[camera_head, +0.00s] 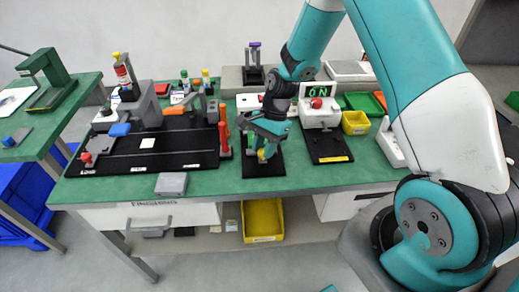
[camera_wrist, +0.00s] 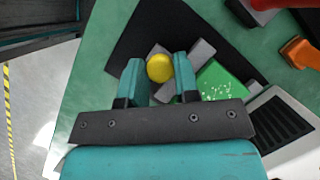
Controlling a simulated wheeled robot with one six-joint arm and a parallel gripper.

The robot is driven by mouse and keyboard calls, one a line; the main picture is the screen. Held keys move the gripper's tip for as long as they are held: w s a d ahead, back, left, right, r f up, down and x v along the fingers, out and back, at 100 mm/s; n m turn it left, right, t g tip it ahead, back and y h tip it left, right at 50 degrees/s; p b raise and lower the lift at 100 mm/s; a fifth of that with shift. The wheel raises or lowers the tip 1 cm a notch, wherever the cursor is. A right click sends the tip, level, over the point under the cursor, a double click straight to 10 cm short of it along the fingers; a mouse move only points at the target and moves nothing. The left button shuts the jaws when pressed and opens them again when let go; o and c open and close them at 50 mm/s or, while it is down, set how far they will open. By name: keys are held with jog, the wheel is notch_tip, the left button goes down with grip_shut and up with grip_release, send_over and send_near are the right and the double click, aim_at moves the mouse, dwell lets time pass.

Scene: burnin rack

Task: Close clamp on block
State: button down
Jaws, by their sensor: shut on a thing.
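A black plate (camera_wrist: 147,22) on the bench carries grey clamp parts (camera_wrist: 203,50) and a green block with pale specks (camera_wrist: 220,82). A round yellow knob (camera_wrist: 159,68) sits among the grey parts, beside the block. My gripper (camera_wrist: 160,75) is shut on the yellow knob, with a finger on each side. In the head view, my gripper (camera_head: 263,151) is low over the black plate (camera_head: 264,168), and the arm hides most of the clamp and block. I cannot tell whether the clamp touches the block.
A red upright handle (camera_head: 224,138) stands left of my gripper. A yellow bin (camera_head: 355,122) is farther right. A grey box (camera_head: 171,184) lies at the front edge.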

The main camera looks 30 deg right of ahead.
jog(key=c, duration=0.9)
grip_release()
jog(key=shift+w+d, duration=0.15)
jog(key=shift+w, duration=0.25)
jog(key=shift+o, duration=0.2)
jog(key=shift+s, duration=0.1)
jog(key=shift+s, duration=0.1)
jog(key=v, duration=1.7)
jog(key=shift+r, duration=0.3)
